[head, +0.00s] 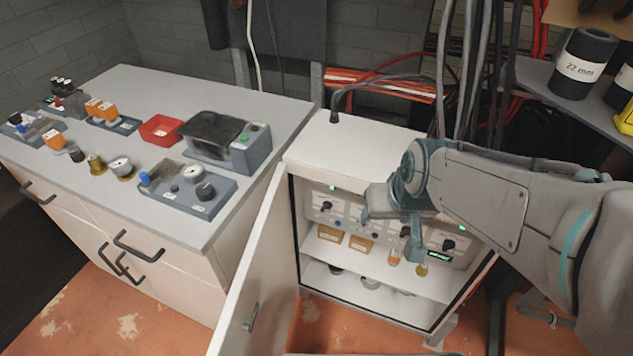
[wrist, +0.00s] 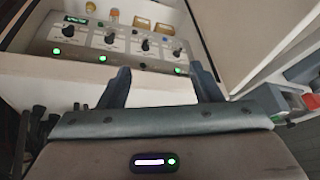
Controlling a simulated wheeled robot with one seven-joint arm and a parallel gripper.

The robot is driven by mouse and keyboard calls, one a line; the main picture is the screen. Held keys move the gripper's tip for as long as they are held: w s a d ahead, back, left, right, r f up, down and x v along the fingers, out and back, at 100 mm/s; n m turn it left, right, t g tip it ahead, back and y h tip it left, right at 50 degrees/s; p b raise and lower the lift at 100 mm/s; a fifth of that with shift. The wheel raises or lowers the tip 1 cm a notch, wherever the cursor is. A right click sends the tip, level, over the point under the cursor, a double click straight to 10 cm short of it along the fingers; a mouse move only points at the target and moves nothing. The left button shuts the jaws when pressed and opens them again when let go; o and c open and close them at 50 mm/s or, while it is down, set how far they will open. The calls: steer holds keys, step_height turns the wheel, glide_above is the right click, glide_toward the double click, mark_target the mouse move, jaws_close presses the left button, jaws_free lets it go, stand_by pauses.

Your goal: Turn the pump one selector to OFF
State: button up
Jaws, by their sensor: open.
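A control panel (head: 350,213) with a row of black selector knobs sits inside the open white cabinet. The leftmost knob (head: 326,207) and the rightmost knob (head: 449,244) show clear of my gripper (head: 390,237), which hides part of the middle. Labels are too small to read, so I cannot tell which selector is pump one. My gripper (wrist: 160,68) is open and empty in front of the panel, with no knob between its fingers.
The cabinet door (head: 255,275) stands open on the left. A shelf below the panel holds small items. A grey workbench (head: 95,95) with control boxes and a red tray (head: 161,129) stands left. Cables (head: 468,70) hang behind the cabinet.

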steer(key=w+a+f+n+t+b, duration=0.1)
steer(key=w+a+f+t+b, duration=0.15)
steer(key=w+f+b, duration=0.4)
steer(key=w+a+f+t+b, duration=0.1)
steer(key=w+a+f+b, duration=0.25)
steer(key=f, duration=0.65)
steer(key=n+t+h+b, duration=0.3)
steer(key=n+t+b, duration=0.4)
steer(key=t+b, duration=1.05)
glide_toward(325, 211)
steer(key=w+r+g, duration=0.1)
steer(key=w+r, duration=0.1)
steer(key=w+r+g+b, duration=0.1)
steer(key=w+g, duration=0.1)
steer(key=w, duration=0.1)
steer(key=w+r+g, duration=0.1)
steer(key=w+r, duration=0.1)
steer(key=shift+w+d+r, duration=0.15)
steer(key=shift+d+r, duration=0.15)
steer(key=shift+r, duration=0.1)
steer(key=c, duration=1)
